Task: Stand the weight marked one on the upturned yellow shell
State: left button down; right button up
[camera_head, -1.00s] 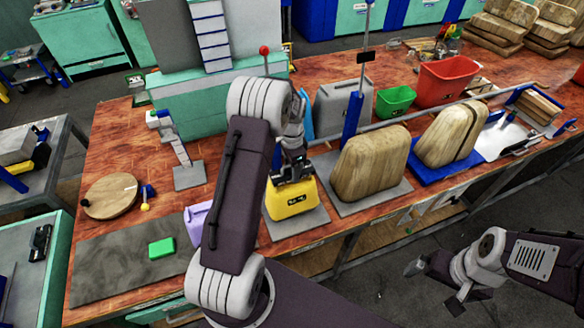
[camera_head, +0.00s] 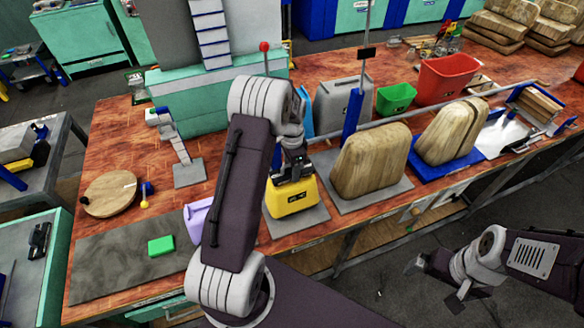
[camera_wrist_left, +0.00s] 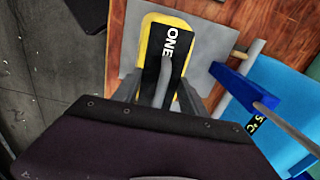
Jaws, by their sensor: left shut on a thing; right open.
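The yellow shell (camera_head: 292,201) sits on a grey plate at the front of the bench. In the left wrist view, its yellow rim (camera_wrist_left: 149,48) shows around a black weight marked ONE (camera_wrist_left: 174,42). The weight's face lies over the shell; I cannot tell whether they touch. My left gripper (camera_head: 292,172) is directly above the shell, shut on the weight's grey handle, and hides part of both. It also shows in the left wrist view (camera_wrist_left: 165,85). My right gripper (camera_head: 415,265) is open and empty, off the bench's front edge at lower right.
A blue post (camera_head: 352,115) with a rail and a wooden block (camera_head: 370,162) stand to the right of the shell. A purple case (camera_head: 197,216) is to its left, partly behind my arm. A green block (camera_head: 161,246) lies on a dark mat (camera_head: 110,270) with free room.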

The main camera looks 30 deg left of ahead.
pick_arm(q)
jog(key=shift+f, duration=0.35)
dwell(0.3)
jog(key=c, duration=0.6)
grip_release()
jog(key=shift+o, duration=0.2)
jog(key=shift+s+b, duration=0.1)
jog(key=shift+b, duration=0.2)
notch_tip(320, 180, up, 9)
jog(key=shift+r+b, duration=0.1)
jog(key=shift+b, duration=0.8)
jog(key=shift+d, duration=0.1)
